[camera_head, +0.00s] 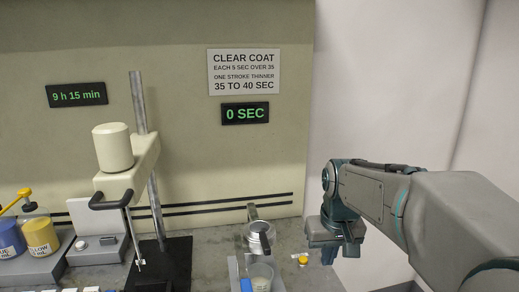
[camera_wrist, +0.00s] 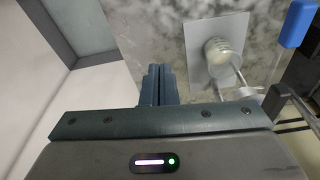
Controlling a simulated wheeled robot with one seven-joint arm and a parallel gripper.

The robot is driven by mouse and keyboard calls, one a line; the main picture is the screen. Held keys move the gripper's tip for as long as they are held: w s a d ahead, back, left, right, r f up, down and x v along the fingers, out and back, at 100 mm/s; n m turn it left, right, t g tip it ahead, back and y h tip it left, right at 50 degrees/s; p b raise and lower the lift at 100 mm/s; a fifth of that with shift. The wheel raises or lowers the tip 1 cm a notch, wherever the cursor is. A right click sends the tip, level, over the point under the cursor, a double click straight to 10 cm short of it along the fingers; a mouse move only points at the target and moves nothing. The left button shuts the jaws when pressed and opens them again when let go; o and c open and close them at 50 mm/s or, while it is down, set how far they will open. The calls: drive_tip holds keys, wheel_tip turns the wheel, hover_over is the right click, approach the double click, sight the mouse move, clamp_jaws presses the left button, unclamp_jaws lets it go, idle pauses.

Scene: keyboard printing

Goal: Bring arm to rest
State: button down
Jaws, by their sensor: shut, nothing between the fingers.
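My arm reaches in from the right in the head view. My gripper (camera_head: 338,248) points down at the right end of the bench, near a small yellow-topped item. In the wrist view my gripper (camera_wrist: 158,72) has its two fingers together with nothing between them. A cup (camera_wrist: 220,50) on a pale plate lies to the right of the fingers, apart from them; the cup also shows in the head view (camera_head: 260,274).
The grey bench (camera_head: 215,252) carries a stand (camera_head: 157,210) with a cream cylinder, a metal cup (camera_head: 261,238), and blue and yellow jars (camera_head: 41,236) at left. A blue-handled tool (camera_wrist: 297,22) is near the cup. A display (camera_head: 245,113) reads 0 SEC. A pale wall stands behind my arm.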

drive_tip(key=s+f, duration=0.2)
drive_tip(key=s, duration=0.5)
drive_tip(key=s+f+t, duration=0.1)
drive_tip(key=s+f, duration=0.2)
drive_tip(key=s, duration=0.5)
drive_tip(key=shift+s+m, duration=0.15)
drive_tip(key=shift+m, duration=0.25)
